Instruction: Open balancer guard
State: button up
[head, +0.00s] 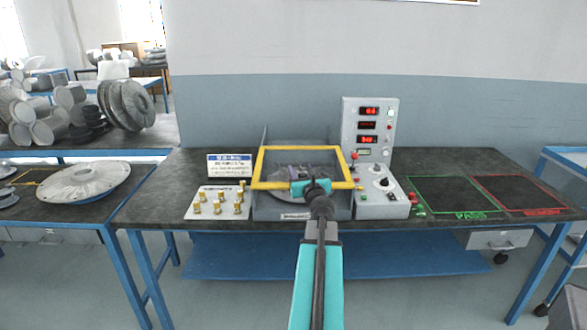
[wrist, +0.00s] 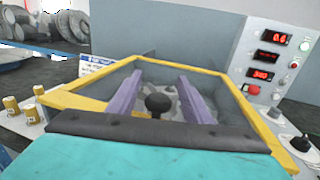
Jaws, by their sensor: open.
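The balancer guard (head: 299,149), a yellow frame around a see-through panel, lies down over the grey balancer housing (head: 285,210). In the wrist view the guard (wrist: 90,86) fills the middle, with its near edge partly hidden by my wrist. A grey round part with a dark knob (wrist: 157,104) shows inside the frame. My gripper (head: 308,173) is in front of and over the guard in the head view. In the wrist view my gripper (wrist: 160,86) has two purple fingers apart with nothing between them. Whether it touches the guard, I cannot tell.
A control panel (head: 369,130) with red displays and a control box (head: 382,190) stand right of the balancer. Brass weights on a plate (head: 205,212) and a sign (head: 229,165) are at left. Green (head: 450,195) and red (head: 520,192) marked areas are empty.

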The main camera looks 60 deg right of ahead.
jog(key=shift+w+d, duration=0.15)
jog(key=shift+d, duration=0.1)
